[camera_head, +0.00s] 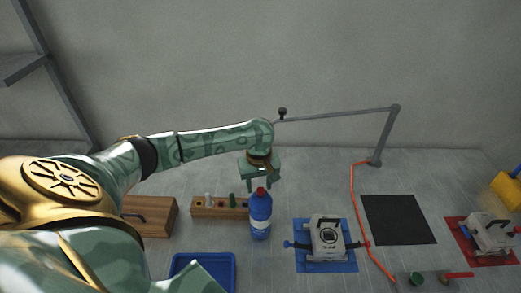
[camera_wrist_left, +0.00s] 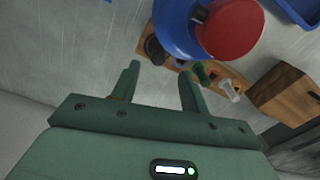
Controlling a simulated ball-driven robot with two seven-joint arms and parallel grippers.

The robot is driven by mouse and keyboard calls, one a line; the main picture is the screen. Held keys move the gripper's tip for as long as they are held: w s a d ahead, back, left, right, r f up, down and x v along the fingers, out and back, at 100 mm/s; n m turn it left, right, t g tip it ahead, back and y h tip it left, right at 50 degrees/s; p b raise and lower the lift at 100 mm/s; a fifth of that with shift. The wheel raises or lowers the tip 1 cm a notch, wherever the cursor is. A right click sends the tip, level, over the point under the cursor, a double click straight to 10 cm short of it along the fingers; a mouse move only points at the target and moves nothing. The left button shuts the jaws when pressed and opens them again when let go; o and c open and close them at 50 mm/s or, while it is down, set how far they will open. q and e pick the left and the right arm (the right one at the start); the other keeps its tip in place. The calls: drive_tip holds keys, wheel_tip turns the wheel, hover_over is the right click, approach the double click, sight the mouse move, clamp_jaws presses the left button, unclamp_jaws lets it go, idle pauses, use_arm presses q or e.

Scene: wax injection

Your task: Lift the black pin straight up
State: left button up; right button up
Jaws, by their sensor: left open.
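A wooden rack (camera_head: 200,211) stands on the table with several short pins in it. A pale pin (camera_head: 209,199) and a green pin (camera_head: 232,200) show in the head view. In the left wrist view a dark round piece (camera_wrist_left: 155,48) at one end of the rack may be the black pin; in the head view that end is hidden by the blue bottle (camera_head: 260,217) and my gripper. My left gripper (camera_head: 261,186) is open and empty, above and behind the bottle, apart from the rack. Its two fingers also show in the left wrist view (camera_wrist_left: 158,80). My right gripper is not in view.
The upright bottle has a red cap (camera_wrist_left: 232,30) and stands close in front of the rack. A wooden box (camera_head: 150,217) is left, a blue tray (camera_head: 232,272) in front. A grey mould (camera_head: 327,250) on a blue mat and a black mat (camera_head: 398,220) are right.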

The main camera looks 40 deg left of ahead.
use_arm(q)
wheel_tip(320, 180, down, 4)
drive_tip(key=shift+w+d+f+b, duration=0.15)
drive_tip(key=shift+f+b, duration=0.1)
drive_tip(key=shift+b, duration=0.7)
drive_tip(key=shift+r, duration=0.1)
drive_tip(key=shift+c, duration=1)
clamp_jaws()
